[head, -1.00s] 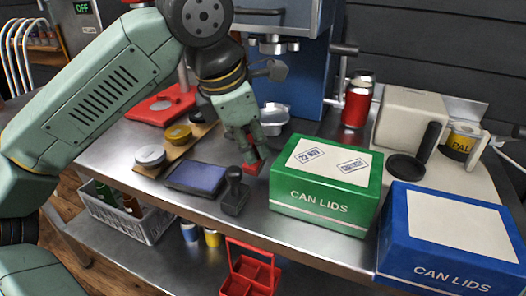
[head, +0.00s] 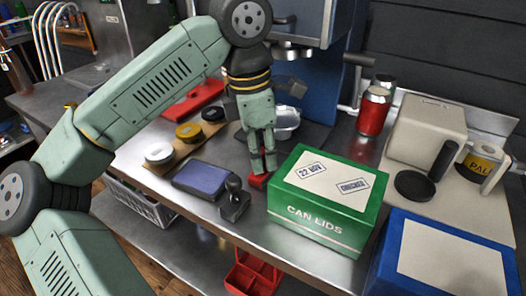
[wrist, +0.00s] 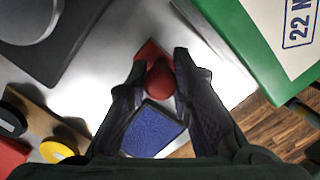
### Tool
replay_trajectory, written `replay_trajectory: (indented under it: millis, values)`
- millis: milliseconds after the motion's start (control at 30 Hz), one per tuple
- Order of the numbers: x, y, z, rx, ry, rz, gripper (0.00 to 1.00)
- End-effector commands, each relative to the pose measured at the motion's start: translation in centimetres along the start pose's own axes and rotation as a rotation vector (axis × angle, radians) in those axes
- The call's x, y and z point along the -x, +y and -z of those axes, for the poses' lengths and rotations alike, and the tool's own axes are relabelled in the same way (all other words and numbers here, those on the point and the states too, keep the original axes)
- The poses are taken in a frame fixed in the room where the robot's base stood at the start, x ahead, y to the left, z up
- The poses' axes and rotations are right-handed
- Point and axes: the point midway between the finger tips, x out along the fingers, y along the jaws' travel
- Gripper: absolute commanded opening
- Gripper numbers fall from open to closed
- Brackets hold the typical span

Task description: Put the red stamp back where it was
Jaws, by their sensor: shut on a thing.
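My gripper (head: 262,165) points down beside the left side of the green can lids box (head: 330,195). It is shut on the red stamp (head: 257,181). The stamp's round red knob (wrist: 160,82) sits between the fingertips in the wrist view, with its red base beyond. The stamp is at or just above the steel bench; I cannot tell whether it touches. The black stamp (head: 235,203) stands upright to its front left. The blue ink pad (head: 202,178) lies farther left and also shows in the wrist view (wrist: 152,132).
A wooden strip with several round pads (head: 188,131) lies at the left. A metal bowl (head: 285,122) is behind my gripper. A blue can lids box (head: 445,265) and a red can (head: 373,112) are at the right. A red divided caddy (head: 252,275) is below the bench edge.

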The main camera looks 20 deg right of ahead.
Motion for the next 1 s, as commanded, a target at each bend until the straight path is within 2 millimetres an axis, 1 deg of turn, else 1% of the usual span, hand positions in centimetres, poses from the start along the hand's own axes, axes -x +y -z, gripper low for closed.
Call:
replay_trajectory:
  millis: [33, 333, 567, 667, 767, 867, 1000]
  values:
    - [-0.2, 0.0, 0.0, 0.000, 0.000, 0.000, 0.21]
    - [-0.1, 0.0, 0.0, 0.000, 0.000, 0.000, 0.41]
    - [-0.1, 0.0, 0.0, 0.000, 0.000, 0.000, 0.41]
    - [0.2, 0.0, 0.0, 0.000, 0.000, 0.000, 0.41]
    - [0.9, 0.1, -0.1, 0.001, -0.001, -0.002, 0.41]
    - [2.6, 0.1, -0.1, 0.002, 0.000, -0.003, 0.41]
    - [5.9, 0.1, 0.0, 0.004, 0.000, -0.005, 0.41]
